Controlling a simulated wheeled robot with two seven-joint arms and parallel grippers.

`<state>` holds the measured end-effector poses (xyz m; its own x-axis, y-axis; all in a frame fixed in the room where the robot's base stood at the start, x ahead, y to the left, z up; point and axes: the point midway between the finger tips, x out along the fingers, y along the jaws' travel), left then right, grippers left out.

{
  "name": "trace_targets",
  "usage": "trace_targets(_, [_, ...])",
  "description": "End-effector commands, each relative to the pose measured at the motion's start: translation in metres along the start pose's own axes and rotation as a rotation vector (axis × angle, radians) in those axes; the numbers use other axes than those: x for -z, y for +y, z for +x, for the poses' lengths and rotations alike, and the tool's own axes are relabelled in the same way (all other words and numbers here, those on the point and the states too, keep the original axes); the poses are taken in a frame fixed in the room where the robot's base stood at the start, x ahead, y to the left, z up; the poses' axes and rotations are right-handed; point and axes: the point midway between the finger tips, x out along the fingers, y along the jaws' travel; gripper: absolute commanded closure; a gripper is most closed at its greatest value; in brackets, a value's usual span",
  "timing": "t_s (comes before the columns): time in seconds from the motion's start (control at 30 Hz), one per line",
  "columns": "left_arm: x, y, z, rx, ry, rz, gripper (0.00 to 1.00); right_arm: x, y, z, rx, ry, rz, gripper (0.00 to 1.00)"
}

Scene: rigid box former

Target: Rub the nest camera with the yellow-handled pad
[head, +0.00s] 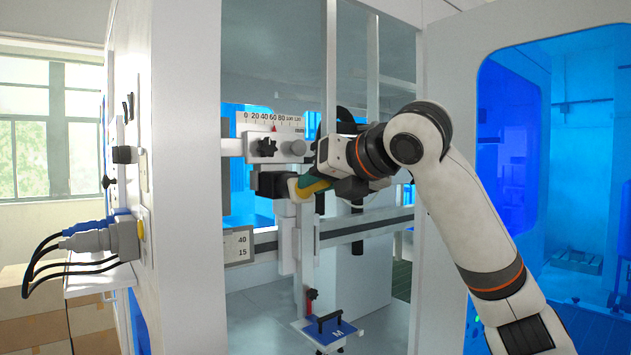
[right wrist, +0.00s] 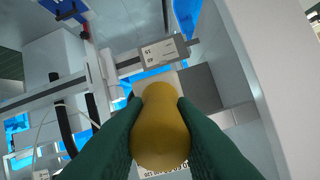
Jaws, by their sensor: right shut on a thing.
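My right gripper (head: 306,186) reaches into the machine from the right, its green fingers shut on the yellow handle (head: 294,187) of the pad. In the right wrist view the rounded yellow handle (right wrist: 160,125) sits between the dark green fingers. The pad's rubbing face is hidden behind the handle. A dark box (head: 270,184), which may be the nest camera, hangs below the scale just left of the handle. I cannot tell whether the pad touches it. My left gripper is not in view.
A white scale plate (head: 272,122) with dark knobs stands above the handle. A horizontal rail (head: 350,229) crosses below the gripper. A blue plate marked M (head: 330,332) lies lower down. White cabinet walls (head: 190,200) bound the opening at left and right.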

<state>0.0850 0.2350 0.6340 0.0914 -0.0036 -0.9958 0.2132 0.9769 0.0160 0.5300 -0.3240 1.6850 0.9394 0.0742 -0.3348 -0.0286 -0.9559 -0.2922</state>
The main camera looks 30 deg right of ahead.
Motion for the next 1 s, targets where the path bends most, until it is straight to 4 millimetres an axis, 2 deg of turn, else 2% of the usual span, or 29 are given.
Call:
trace_targets(0.43, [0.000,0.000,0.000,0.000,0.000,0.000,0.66,-0.014,0.005,-0.042,0.000,0.002,0.000,0.99])
trace_targets(1.0, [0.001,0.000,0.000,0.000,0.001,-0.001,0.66,-0.018,0.006,-0.053,0.000,0.001,-0.001,0.99])
